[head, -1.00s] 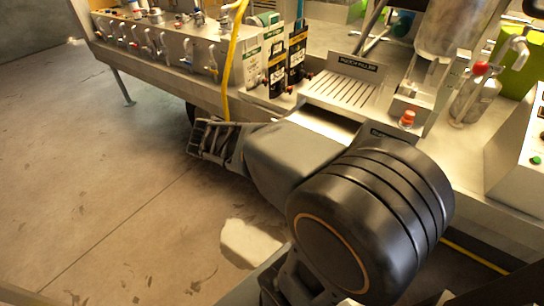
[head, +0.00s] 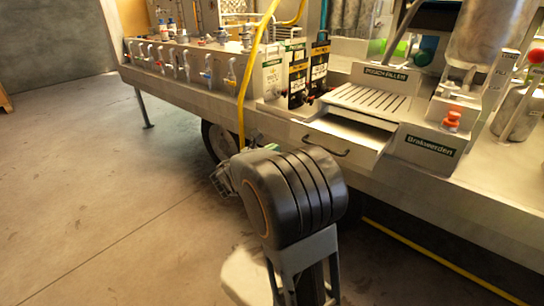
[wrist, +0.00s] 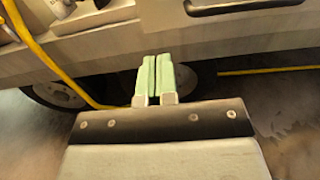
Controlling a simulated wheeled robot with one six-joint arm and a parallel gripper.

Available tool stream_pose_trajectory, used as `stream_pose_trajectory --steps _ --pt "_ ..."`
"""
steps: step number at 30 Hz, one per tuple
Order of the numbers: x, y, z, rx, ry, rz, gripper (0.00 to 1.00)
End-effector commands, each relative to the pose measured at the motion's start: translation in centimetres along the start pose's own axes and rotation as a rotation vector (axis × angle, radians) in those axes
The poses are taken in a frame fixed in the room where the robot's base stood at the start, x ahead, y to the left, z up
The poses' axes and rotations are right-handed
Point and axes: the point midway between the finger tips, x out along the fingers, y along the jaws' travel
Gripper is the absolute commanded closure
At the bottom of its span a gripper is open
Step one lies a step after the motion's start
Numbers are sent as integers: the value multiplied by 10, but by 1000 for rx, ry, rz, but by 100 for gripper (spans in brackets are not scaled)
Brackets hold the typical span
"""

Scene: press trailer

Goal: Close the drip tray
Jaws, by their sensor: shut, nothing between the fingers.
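The drip tray (head: 352,128) is a metal drawer under a slotted grate (head: 372,98) on the trailer's side. It stands pulled out, with its inside showing in front of the grate. A dark bar handle (head: 326,145) is on its front. A dark handle also shows at the top right of the wrist view (wrist: 250,5). My gripper (head: 222,178) is left of and below the tray, apart from it, and partly hidden by my own arm. In the wrist view my gripper's pale green fingers (wrist: 154,78) are together and empty, below the trailer's edge.
A yellow hose (head: 243,95) hangs down the trailer's side near my gripper. An orange-red button (head: 452,121) sits on a box right of the tray. A row of taps (head: 185,62) runs along the left. The floor (head: 90,190) at the left is clear.

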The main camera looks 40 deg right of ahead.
Motion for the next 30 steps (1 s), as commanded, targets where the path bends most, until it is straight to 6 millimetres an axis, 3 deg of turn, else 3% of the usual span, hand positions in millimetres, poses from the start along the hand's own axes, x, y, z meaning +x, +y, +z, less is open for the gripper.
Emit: stream_pose_trajectory --steps 6,15,21,30 --pt "44 -2 -3 2 1 -6 100" --pt "88 -1 -3 2 1 -2 100" --pt "102 0 -2 3 2 -1 100" --pt "106 0 0 2 2 1 100"
